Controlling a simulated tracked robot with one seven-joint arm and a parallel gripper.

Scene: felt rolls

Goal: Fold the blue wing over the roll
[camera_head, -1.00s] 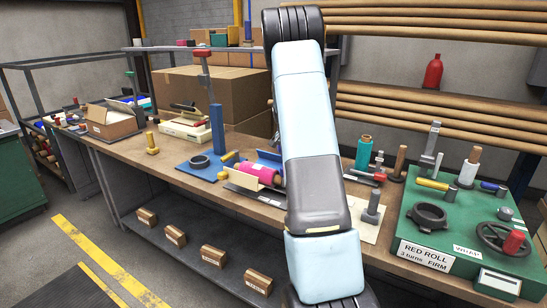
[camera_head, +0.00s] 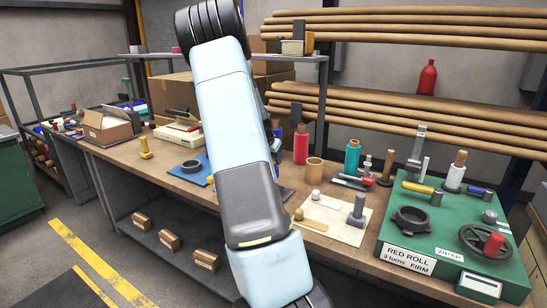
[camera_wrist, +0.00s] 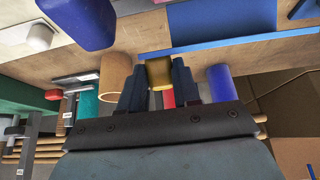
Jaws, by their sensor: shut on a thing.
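My gripper (camera_wrist: 160,82) shows in the wrist view with its two dark fingers shut on a small yellow-brown piece (camera_wrist: 160,73). A flat blue panel (camera_wrist: 222,20) lies beyond it over the wood, with a blue strip along its edge; I cannot tell for sure whether this is the wing, nor whether the held piece is joined to it. In the head view my arm hides the gripper, the pink roll and its cradle. The pink roll does not show clearly in the wrist view either.
A red roll (camera_head: 301,144), an open tan tube (camera_head: 314,170) and a teal roll (camera_head: 352,156) stand at the back of the bench. A pale board (camera_head: 345,228) with a grey post is right of my arm. The green station (camera_head: 465,225) fills the right.

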